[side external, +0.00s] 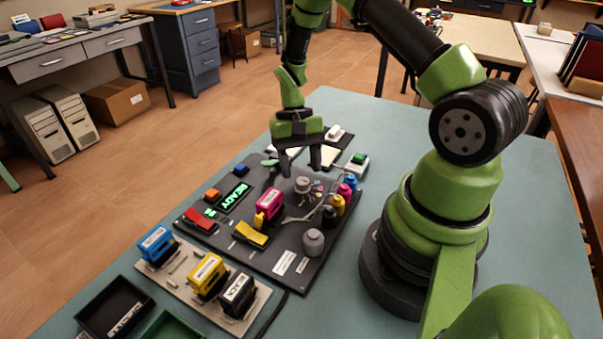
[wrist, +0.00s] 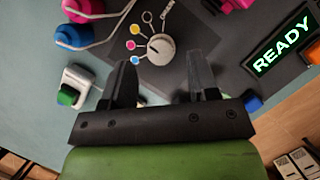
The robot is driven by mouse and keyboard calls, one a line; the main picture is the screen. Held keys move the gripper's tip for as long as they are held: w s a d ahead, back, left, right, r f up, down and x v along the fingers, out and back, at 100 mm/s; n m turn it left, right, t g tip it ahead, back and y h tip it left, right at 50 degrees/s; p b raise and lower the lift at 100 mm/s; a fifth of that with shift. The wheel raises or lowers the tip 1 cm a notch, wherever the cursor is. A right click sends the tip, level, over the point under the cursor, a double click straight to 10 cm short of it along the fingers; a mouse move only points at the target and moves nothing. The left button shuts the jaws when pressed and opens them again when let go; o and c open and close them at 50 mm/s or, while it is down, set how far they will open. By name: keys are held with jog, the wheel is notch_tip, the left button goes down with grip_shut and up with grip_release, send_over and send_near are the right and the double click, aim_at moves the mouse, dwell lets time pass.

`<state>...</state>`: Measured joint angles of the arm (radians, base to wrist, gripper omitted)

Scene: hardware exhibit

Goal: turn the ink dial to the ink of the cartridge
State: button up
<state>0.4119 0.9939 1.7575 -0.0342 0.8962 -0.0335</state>
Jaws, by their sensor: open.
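The ink dial (side external: 302,186) is a pale round knob on the dark panel (side external: 222,248). In the wrist view the dial (wrist: 161,49) has blue, yellow and pink dots at its left and ring-like marks above; its exact pointer direction is too small to tell. A magenta cartridge (side external: 269,203) sits upright on the panel, left of the dial. It shows partly at the wrist view's top edge (wrist: 229,4). My gripper (side external: 300,167) is open and empty, above the panel near the dial. In the wrist view its fingertips (wrist: 160,68) lie either side of the dial's near side, apart from it.
Several ink bottles (side external: 338,205) with tubes stand right of the dial. Blue, yellow and black cartridges (side external: 207,274) stand on a rack in front. A grey cylinder (side external: 313,242) stands nearby.

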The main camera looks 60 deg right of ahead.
aim_at(302, 184)
jog(key=shift+x, duration=1.2)
jog(key=c, duration=0.9)
jog(key=shift+w+n, duration=0.1)
jog(key=shift+n, duration=0.2)
jog(key=shift+a+n+g+h, duration=0.1)
jog(key=shift+n+g+h, duration=0.3)
jog(key=shift+n, duration=0.9)
jog(key=shift+n+g+h, duration=0.1)
jog(key=shift+n+h, duration=0.5)
jog(key=shift+n, duration=0.7)
